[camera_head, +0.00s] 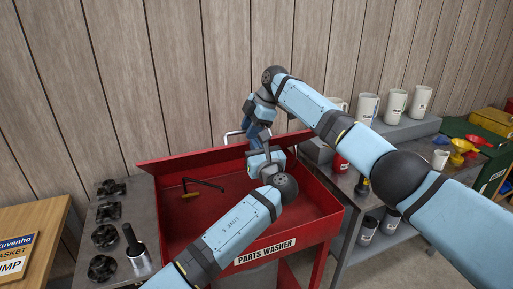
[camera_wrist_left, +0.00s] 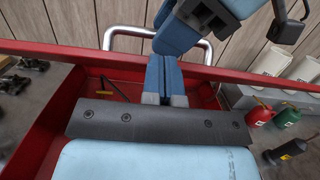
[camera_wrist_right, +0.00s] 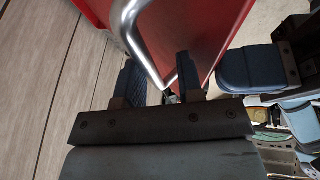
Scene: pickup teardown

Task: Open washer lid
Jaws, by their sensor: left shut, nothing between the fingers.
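The red parts washer (camera_head: 245,246) stands with its basin uncovered in the head view. The red lid (camera_head: 205,155) appears raised along the basin's back edge; it crosses the left wrist view (camera_wrist_left: 60,52) nearly edge-on. Its silver bar handle (camera_head: 233,134) sticks out behind it and also shows in the left wrist view (camera_wrist_left: 124,31). My right gripper (camera_wrist_right: 160,75) is open, with the handle (camera_wrist_right: 128,30) passing between its fingers; contact is unclear. My left gripper (camera_wrist_left: 165,65) is shut and empty over the basin, close to the lid's inner side and below my right gripper.
White mugs (camera_head: 394,103) and a red can (camera_head: 340,163) stand on the right. A wooden wall (camera_head: 180,60) is close behind the lid.

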